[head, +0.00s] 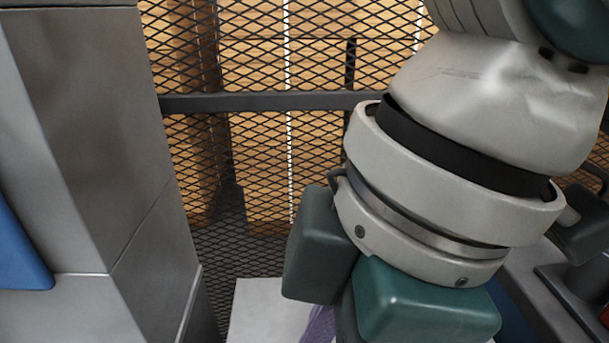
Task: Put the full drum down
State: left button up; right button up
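My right arm comes in from the upper right, large and close to the camera. At its lower end is my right gripper (352,305), with dark green blocks below a pale ring; its fingertips are cut off or hidden, so I cannot tell whether it is open or shut. No drum can be made out for certain. A small purple patch (319,327) shows beside the green blocks at the bottom edge, over a white surface (262,311); I cannot tell what it belongs to. My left gripper is not in view.
A tall grey metal housing (110,150) fills the left, with a blue part (18,255) at the edge. A black mesh fence (270,160) with a dark rail stands behind. Dark and grey equipment (575,290) is at the lower right.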

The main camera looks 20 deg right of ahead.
jog(key=s+d+f+m+t+h, duration=0.1)
jog(key=s+d+f+m, duration=0.2)
jog(key=d+m, duration=0.3)
jog(key=s+d+f+m+t+h, duration=0.1)
jog(key=s+d+f+m, duration=0.3)
jog(key=d+m, duration=0.1)
jog(key=shift+s+d+f+m+t+h, duration=0.15)
jog(key=shift+d+f+m+t+h, duration=0.15)
jog(key=shift+d+m, duration=0.15)
jog(key=shift+r, duration=0.15)
